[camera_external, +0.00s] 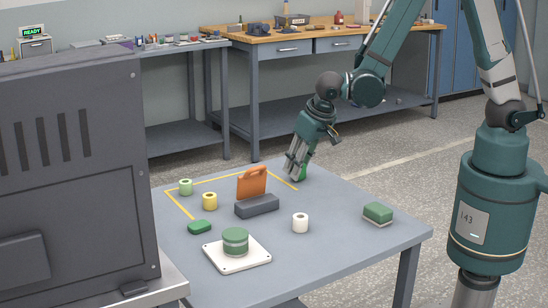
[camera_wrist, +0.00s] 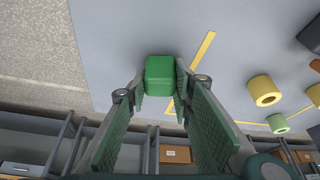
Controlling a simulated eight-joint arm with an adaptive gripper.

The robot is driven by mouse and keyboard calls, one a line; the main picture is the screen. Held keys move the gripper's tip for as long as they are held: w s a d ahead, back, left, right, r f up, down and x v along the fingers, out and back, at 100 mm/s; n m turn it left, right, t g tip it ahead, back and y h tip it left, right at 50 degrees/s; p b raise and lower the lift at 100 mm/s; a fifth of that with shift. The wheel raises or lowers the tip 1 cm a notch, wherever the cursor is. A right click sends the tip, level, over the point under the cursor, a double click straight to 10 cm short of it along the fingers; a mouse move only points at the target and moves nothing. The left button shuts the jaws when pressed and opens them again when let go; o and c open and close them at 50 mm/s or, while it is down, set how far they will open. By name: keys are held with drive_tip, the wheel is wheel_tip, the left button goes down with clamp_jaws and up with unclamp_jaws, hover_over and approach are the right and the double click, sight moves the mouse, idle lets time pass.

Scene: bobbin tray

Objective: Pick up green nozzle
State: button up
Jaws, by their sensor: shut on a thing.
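My gripper (camera_external: 297,170) is at the far edge of the grey table, near the corner of the yellow tape line. It is shut on a bright green piece, the likely green nozzle (camera_external: 304,173). In the wrist view the green nozzle (camera_wrist: 160,76) looks like a rounded block between the tips of my gripper (camera_wrist: 160,84). The fingers cover part of it in the external view. I cannot tell whether it touches the table.
A light green spool (camera_external: 185,187), yellow spool (camera_external: 210,201), green block (camera_external: 200,227), grey block (camera_external: 257,206) with an orange piece (camera_external: 252,183), white spool (camera_external: 300,223), green sponge (camera_external: 378,212) and white plate (camera_external: 258,254) with a striped green cylinder (camera_external: 235,242) are spread about.

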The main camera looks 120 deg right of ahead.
drive_tip(key=shift+r, duration=0.1)
drive_tip(key=shift+r+p, duration=1.45)
drive_tip(key=shift+r, duration=3.5)
